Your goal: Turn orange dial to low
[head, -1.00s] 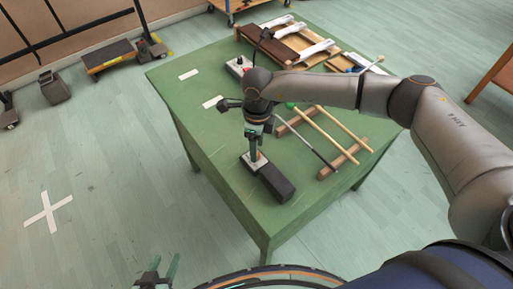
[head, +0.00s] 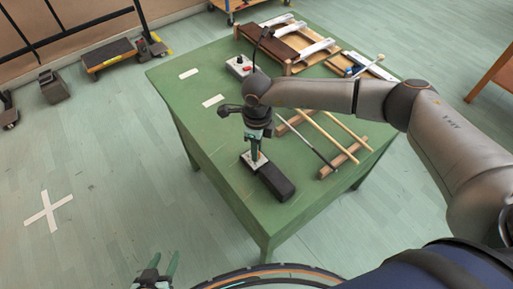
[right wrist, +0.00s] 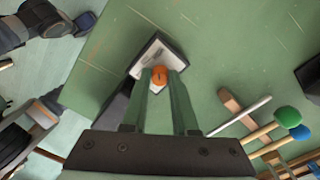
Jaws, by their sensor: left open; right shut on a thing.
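The orange dial (right wrist: 159,76) sits on a small box with a light top plate (right wrist: 151,50), and a dark line shows on the dial's top. In the right wrist view my right gripper (right wrist: 160,82) has its two green fingers on either side of the dial and is shut on it. In the head view my right gripper (head: 255,157) points down at the box's light plate (head: 248,163); the dial is mostly hidden there by the fingers. My left gripper (head: 158,274) is open and empty at the bottom of the head view, away from the table.
A black block (head: 274,182) lies right beside the dial's box on the green table (head: 215,150). Mallets (head: 325,134) rest on wooden bars to the right. A white control box (head: 238,67) and a wooden frame with white bars (head: 313,48) stand farther back.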

